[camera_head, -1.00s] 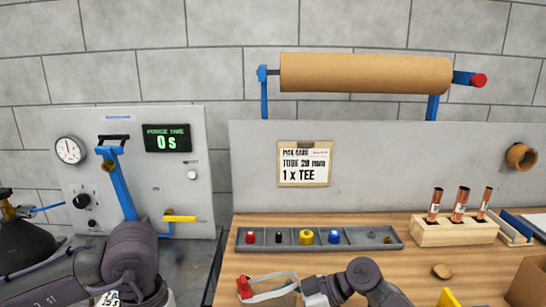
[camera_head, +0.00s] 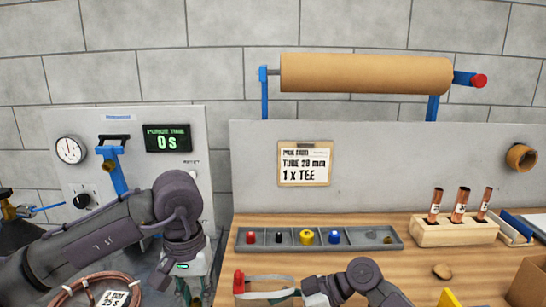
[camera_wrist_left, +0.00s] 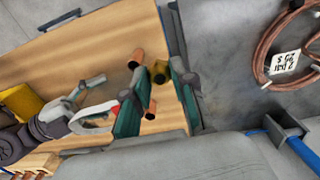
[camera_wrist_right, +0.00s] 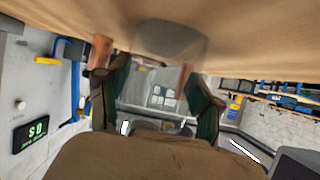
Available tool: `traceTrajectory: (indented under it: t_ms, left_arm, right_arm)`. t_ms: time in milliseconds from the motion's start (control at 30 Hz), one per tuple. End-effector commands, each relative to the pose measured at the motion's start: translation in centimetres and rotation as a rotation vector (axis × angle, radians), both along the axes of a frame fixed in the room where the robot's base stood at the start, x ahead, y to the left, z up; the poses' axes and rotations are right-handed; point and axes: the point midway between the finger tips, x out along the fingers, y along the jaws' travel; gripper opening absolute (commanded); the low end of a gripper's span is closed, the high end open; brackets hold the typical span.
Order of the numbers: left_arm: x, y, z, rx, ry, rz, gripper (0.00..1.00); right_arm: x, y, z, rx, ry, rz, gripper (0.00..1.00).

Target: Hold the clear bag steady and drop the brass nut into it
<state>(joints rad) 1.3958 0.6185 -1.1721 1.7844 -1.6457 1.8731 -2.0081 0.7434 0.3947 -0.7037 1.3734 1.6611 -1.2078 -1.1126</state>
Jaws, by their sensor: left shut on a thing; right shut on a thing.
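My left gripper (camera_wrist_left: 160,100) is shut on the brass nut (camera_wrist_left: 160,72), seen between the fingertips in the left wrist view. In the head view my left gripper (camera_head: 190,288) is at the bottom edge, left of the bag. The clear bag (camera_head: 268,278) has a pale rim and a red end, and stands low over the bench front. My right gripper (camera_head: 312,288) is shut on the bag from the right. In the right wrist view the see-through bag (camera_wrist_right: 155,92) is between the fingers (camera_wrist_right: 158,82). Its lower part is cut off in the head view.
A grey parts tray (camera_head: 270,240) with coloured pieces lies behind the bag. A wooden block (camera_head: 455,232) holds copper tubes at the right. A copper piece (camera_wrist_left: 137,58) shows beside the left fingers. A copper coil (camera_head: 65,297) lies at the lower left.

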Motion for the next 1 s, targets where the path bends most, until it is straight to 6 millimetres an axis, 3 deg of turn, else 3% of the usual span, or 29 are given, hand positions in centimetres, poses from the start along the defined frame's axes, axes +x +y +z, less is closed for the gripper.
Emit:
traceTrajectory:
  t_ms: [100,200,400,500,667,1000]
  left_arm:
    - [3.1,-3.4,3.5,-0.002,-0.004,-0.005,0.0]
    - [4.7,-5.9,6.0,0.001,-0.003,-0.007,0.0]
    - [6.3,-9.3,9.6,0.012,0.0,-0.008,0.0]
    - [6.6,-10.1,10.5,0.015,0.001,-0.008,0.0]
    - [6.7,-10.4,10.2,0.018,0.003,-0.008,0.0]
    - [6.7,-10.3,6.4,0.018,0.002,-0.007,0.0]
  right_arm:
    - [0.0,-0.1,-0.1,-0.003,0.0,-0.001,0.46]
    - [0.0,-0.1,-0.2,-0.003,0.0,-0.001,0.46]
    - [0.0,-0.1,-0.2,-0.004,0.0,-0.001,0.46]
    - [0.0,-0.1,-0.2,-0.004,0.001,0.0,0.46]
    - [0.0,-0.1,-0.2,-0.004,0.001,0.0,0.46]
    - [0.0,-0.1,-0.2,-0.005,0.002,0.0,0.46]
